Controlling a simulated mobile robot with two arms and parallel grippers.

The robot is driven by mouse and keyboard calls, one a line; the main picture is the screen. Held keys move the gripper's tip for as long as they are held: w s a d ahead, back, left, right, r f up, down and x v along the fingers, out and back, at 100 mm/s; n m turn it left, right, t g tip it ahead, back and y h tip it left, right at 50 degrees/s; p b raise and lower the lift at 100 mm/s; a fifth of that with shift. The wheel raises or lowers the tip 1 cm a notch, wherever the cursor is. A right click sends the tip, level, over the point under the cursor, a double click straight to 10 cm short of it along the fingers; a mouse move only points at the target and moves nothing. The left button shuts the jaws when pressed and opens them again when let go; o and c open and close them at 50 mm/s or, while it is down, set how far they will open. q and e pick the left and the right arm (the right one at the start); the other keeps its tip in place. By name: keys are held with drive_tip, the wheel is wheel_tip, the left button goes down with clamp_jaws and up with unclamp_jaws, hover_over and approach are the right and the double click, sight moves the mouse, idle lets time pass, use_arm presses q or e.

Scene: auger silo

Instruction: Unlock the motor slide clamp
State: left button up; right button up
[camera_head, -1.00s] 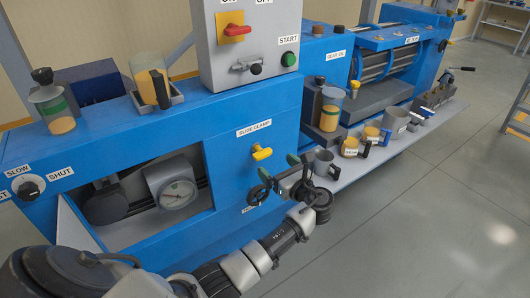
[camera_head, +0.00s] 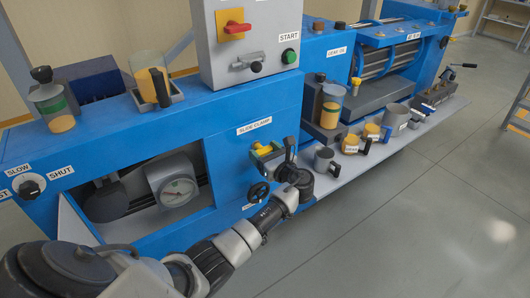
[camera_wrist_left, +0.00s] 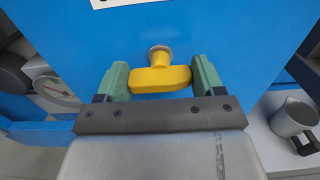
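The slide clamp's yellow T-shaped handle (camera_head: 262,149) sits on the blue front panel, below the "SLIDE CLAMP" label (camera_head: 254,126). In the left wrist view the handle (camera_wrist_left: 160,78) stands out from the panel on a round grey stem, its bar lying crosswise. My left gripper (camera_head: 267,156) is at the handle and partly covers it in the head view. In the left wrist view the green fingers of my left gripper (camera_wrist_left: 159,80) are apart, one on each side of the bar. They are very close to its ends; I cannot tell whether they touch. My right gripper is not in view.
A black handwheel (camera_head: 258,193) is just below the clamp. A grey mug (camera_head: 325,162) and several cups stand on the shelf (camera_head: 370,160) to the right. The gauge (camera_head: 178,190) sits in the opening to the left. A control box (camera_head: 245,50) is above.

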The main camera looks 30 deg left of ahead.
use_arm(q)
drive_tip(key=shift+c, duration=1.3)
drive_tip(key=shift+f, duration=0.1)
drive_tip(key=n+b, duration=0.2)
drive_tip(key=n, duration=0.2)
drive_tip(key=shift+s+f+n, duration=0.1)
drive_tip(key=shift+f+n, duration=0.05)
drive_tip(key=shift+n, duration=0.25)
drive_tip(key=n+b, duration=0.2)
drive_tip(key=n, duration=0.1)
drive_tip(key=shift+f+n+b, duration=0.1)
drive_tip(key=shift+n+b, duration=0.25)
drive_tip(key=shift+n, duration=0.05)
drive_tip(key=n+b, duration=0.5)
drive_tip(key=n, duration=0.1)
drive_tip(key=shift+s+f, duration=0.1)
drive_tip(key=shift+f, duration=0.05)
drive_tip(key=shift+n+b, duration=1.6)
